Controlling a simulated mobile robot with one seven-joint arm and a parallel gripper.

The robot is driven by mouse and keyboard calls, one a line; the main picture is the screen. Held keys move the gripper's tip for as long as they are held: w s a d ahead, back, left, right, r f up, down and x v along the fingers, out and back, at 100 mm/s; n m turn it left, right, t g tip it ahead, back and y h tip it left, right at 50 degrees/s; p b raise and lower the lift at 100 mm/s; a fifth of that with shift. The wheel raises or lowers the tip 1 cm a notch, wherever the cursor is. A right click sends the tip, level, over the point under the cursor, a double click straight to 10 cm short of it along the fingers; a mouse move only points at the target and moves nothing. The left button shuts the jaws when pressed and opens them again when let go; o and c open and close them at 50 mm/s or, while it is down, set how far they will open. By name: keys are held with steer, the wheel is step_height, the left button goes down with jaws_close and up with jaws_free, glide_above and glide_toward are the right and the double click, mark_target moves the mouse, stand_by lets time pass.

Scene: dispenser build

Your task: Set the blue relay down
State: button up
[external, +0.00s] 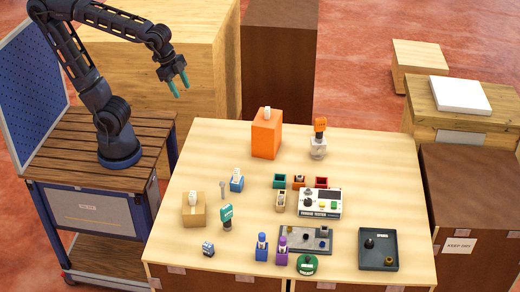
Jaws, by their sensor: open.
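My gripper (179,87) is open and empty, with teal fingertips pointing down. It is raised to the left of the light wood table (370,170), well above its surface and touching nothing. A small blue block (208,249) with a pale face sits near the table's front left and looks like the blue relay. A blue box (236,184) with a white piece on top stands farther back, at left of centre. The view is too small to tell for certain which one is the relay. My gripper is apart from both.
An orange box (265,135) stands at the table's back. A tester (320,203), a grey plate (292,240) and a dark tray (361,262) fill the middle and right. A cardboard box (193,211) and a teal-headed item (226,214) are at the left. The front left corner is mostly clear.

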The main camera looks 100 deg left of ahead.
steer(key=s+a+f+n, duration=0.2)
steer(key=s+a+n, duration=0.2)
steer(key=s, duration=0.5)
steer(key=a, duration=0.2)
steer(key=shift+s+a+f+n+t, duration=0.15)
steer(key=shift+a+n+t, duration=0.15)
steer(key=shift+t, duration=0.1)
stand_by(0.5)
